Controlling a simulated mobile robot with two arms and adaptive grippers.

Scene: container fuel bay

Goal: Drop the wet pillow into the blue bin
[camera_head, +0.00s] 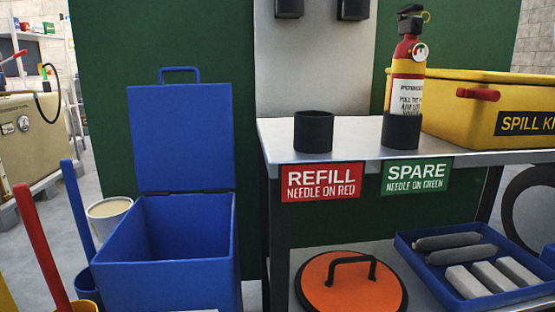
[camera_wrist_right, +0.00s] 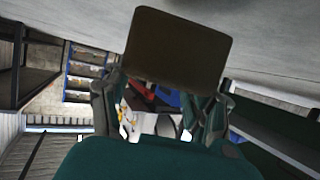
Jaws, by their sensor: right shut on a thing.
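The blue bin (camera_head: 168,270) stands on the floor left of centre in the head view. Its lid (camera_head: 181,138) is up, and I see nothing in the visible part of its inside. In the right wrist view, my right gripper (camera_wrist_right: 164,88) is shut on a dark brown, flat, squarish thing, which I take for the wet pillow (camera_wrist_right: 181,46). The pillow sticks out past the fingertips. Neither gripper shows in the head view, so I cannot tell how far the pillow is from the bin.
A metal bench (camera_head: 350,136) right of the bin carries two black cups, a fire extinguisher (camera_head: 407,80) and a yellow spill kit box (camera_head: 490,105). Below are an orange lid (camera_head: 350,291) and a blue tray (camera_head: 448,288). Red and blue handles (camera_head: 38,238) rise left of the bin.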

